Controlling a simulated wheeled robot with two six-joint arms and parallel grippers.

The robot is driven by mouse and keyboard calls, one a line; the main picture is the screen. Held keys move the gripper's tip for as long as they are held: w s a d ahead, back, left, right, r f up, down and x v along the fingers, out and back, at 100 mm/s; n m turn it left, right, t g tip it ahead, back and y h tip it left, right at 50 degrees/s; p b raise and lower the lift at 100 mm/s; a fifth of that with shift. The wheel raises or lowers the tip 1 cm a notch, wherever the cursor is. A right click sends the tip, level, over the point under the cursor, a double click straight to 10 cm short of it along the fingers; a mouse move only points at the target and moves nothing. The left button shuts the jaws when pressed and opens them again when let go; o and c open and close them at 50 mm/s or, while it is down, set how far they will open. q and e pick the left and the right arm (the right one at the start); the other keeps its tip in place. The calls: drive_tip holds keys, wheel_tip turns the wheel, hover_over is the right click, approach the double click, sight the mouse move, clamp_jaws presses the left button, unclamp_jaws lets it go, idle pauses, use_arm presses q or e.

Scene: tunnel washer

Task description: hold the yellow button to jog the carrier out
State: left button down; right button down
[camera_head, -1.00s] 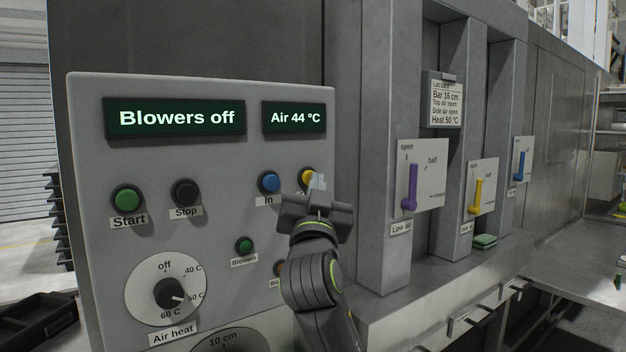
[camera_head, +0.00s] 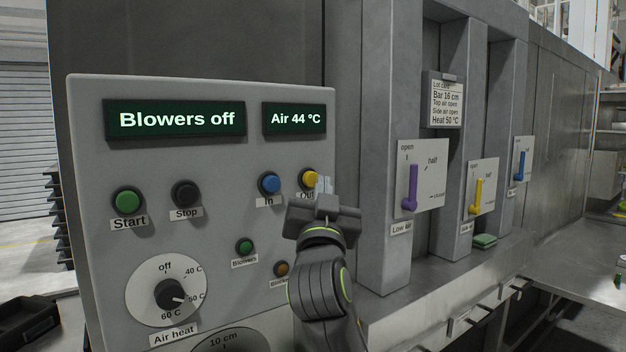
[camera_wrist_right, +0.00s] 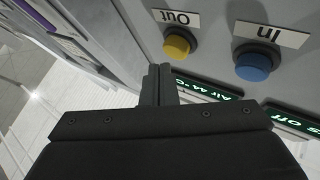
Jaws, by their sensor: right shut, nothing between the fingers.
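The yellow button (camera_head: 309,179), labelled "Out", sits on the grey control panel (camera_head: 215,160), right of the blue "In" button (camera_head: 270,183). My right gripper (camera_head: 325,186) is shut and empty, with its fingertips just right of the yellow button and partly over its edge in the head view. In the right wrist view the closed fingertips (camera_wrist_right: 159,72) show beside the yellow button (camera_wrist_right: 176,46), with a small gap in the picture; they appear apart from it. The blue button (camera_wrist_right: 253,66) is further right there. My left gripper is not in view. The carrier cannot be made out.
The panel also has a green Start button (camera_head: 127,201), a black Stop button (camera_head: 185,193) and an air heat dial (camera_head: 168,292). Displays read "Blowers off" and "Air 44 °C". Purple (camera_head: 411,188), yellow (camera_head: 476,196) and blue (camera_head: 521,166) levers stand to the right.

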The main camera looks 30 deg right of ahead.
drive_tip(key=s+p, duration=0.1)
drive_tip(key=s, duration=0.4)
drive_tip(key=shift+d+p, duration=0.2)
drive_tip(key=shift+p, duration=0.2)
idle(0.4)
